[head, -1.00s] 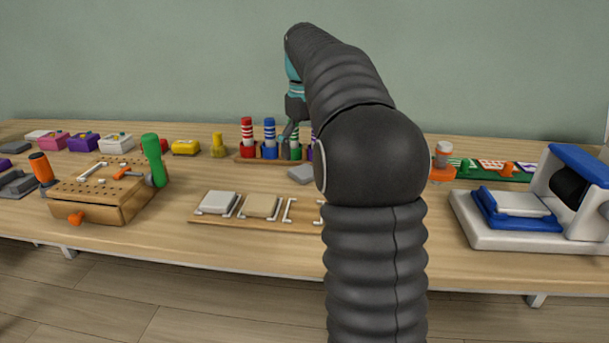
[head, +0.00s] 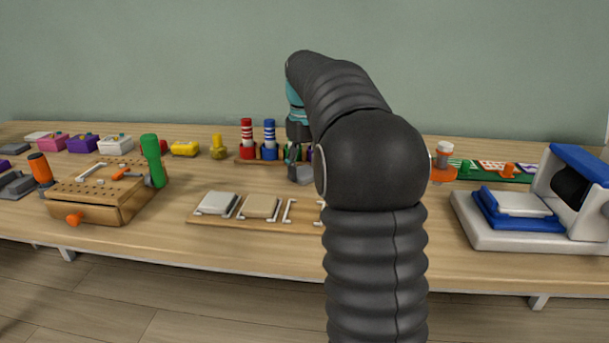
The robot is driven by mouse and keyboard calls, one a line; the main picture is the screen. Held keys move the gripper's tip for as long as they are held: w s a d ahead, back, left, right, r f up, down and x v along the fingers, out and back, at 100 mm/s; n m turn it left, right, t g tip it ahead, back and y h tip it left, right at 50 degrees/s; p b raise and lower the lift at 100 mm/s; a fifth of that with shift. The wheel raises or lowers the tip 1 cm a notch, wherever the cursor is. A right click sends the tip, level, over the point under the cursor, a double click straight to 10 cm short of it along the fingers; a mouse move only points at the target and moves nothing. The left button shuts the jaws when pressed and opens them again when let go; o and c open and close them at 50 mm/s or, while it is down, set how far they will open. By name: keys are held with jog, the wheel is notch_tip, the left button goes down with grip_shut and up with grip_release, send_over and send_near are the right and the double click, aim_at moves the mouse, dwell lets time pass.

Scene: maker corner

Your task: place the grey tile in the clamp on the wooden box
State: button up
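A small grey tile (head: 304,175) lies on the table in front of the bottle rack, partly hidden by my gripper and arm. My gripper (head: 294,172) points down right at the tile's left side; whether it touches the tile, and how far its fingers are apart, I cannot tell. The wooden box (head: 92,212) stands on the left of the table. On its perforated top are white bars and an orange piece, with a green-handled clamp (head: 153,160) at its right edge and an orange knob at its front. No tile shows in the clamp.
A rack with red and blue striped bottles (head: 269,138) stands behind my gripper. A blue-and-white machine (head: 520,235) is at right.

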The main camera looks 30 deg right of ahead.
aim_at(304, 171)
jog(key=shift+c, duration=0.6)
jog(key=shift+r, duration=0.1)
notch_tip(304, 171, up, 4)
jog(key=shift+p, duration=0.45)
jog(key=s+d+r, duration=0.6)
jog(key=s, duration=0.4)
jog(key=shift+r, duration=0.4)
jog(key=shift+a, duration=0.1)
